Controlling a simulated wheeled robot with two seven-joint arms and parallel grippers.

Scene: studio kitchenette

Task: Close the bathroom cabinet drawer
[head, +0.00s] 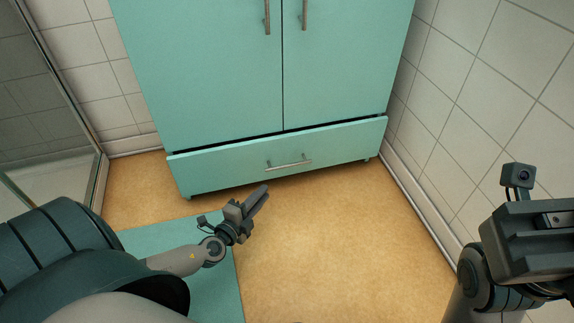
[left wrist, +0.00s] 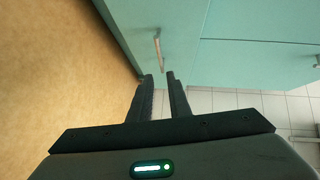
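The bathroom cabinet (head: 210,75) is teal with two upper doors. Its wide bottom drawer (head: 230,167) stands slightly out, with a dark gap along its top edge. The drawer has a metal bar handle (head: 289,163). The drawer front (left wrist: 178,25) and its handle (left wrist: 158,54) also show in the left wrist view. My left gripper (head: 264,190) is in front of and below the drawer front, apart from the handle. In the left wrist view its two fingers (left wrist: 159,76) have an empty gap between them. My right gripper (head: 535,240) is at the lower right, far from the drawer; its fingers cannot be made out.
A teal mat (head: 215,285) lies on the tan floor (head: 330,245) under my left arm. A tiled wall (head: 480,80) stands close to the cabinet's right side. A glass shower panel (head: 35,100) is at the left. The floor before the drawer is clear.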

